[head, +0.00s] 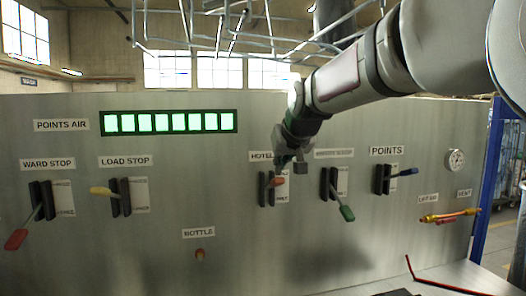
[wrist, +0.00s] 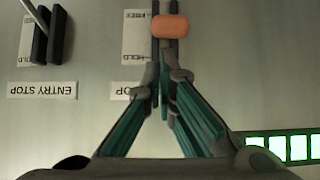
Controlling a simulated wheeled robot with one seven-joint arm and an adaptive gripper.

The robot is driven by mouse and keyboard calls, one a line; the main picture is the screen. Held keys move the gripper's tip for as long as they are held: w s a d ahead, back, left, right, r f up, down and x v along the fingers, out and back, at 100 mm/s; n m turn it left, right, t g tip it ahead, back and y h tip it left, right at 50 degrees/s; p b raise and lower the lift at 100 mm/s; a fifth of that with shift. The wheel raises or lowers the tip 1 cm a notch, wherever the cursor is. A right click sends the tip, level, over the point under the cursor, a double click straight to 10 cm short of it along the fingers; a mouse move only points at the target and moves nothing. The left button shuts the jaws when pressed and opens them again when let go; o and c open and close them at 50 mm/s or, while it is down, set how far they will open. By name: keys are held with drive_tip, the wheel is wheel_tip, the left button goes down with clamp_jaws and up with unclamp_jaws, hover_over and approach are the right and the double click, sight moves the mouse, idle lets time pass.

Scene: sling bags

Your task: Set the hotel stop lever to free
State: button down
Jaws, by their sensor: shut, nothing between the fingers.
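The hotel stop lever has an orange-red handle (head: 276,182) and sits between two dark plates below a partly covered HOTEL label (head: 261,156). It sticks out from the panel near the upper part of its slot in the head view; its exact setting is hard to tell. In the upside-down wrist view, its orange handle (wrist: 170,26) shows beyond the fingertips, beside the FREE end of the white plate (wrist: 136,35). My gripper (head: 289,164) is shut and empty, just above the handle in the head view. In the wrist view my gripper (wrist: 163,78) has its fingertips together; contact with the handle is unclear.
On the same panel, the ward stop lever (head: 17,238) points down and the yellow load stop lever (head: 103,191) points left. A bottle knob (head: 199,254) is below.

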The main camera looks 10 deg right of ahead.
sight(283, 181)
drive_tip(key=shift+s+f, duration=0.1)
drive_tip(key=shift+f, duration=0.1)
idle(0.3)
drive_tip(key=shift+s+f+t+b, duration=0.2)
drive_tip(key=shift+f+t+b, duration=0.15)
drive_tip(key=shift+b, duration=0.35)
drive_tip(key=shift+s+f, duration=0.1)
drive_tip(key=shift+f, duration=0.05)
drive_tip(key=f+t+b, duration=0.1)
drive_tip(key=b, duration=0.1)
drive_tip(key=s+f+t+b, duration=0.1)
drive_tip(key=b, duration=0.1)
drive_tip(key=shift+s+f, duration=0.15)
drive_tip(key=shift+f, duration=0.2)
wheel_tip(283, 181, down, 10)
drive_tip(key=s+t+b, duration=0.1)
drive_tip(key=t+b, duration=0.6)
drive_tip(key=b, duration=2.1)
drive_tip(key=shift+s, duration=0.25)
drive_tip(key=shift+t+b, duration=0.45)
drive_tip(key=shift+b, duration=0.05)
drive_tip(key=shift+r, duration=0.1)
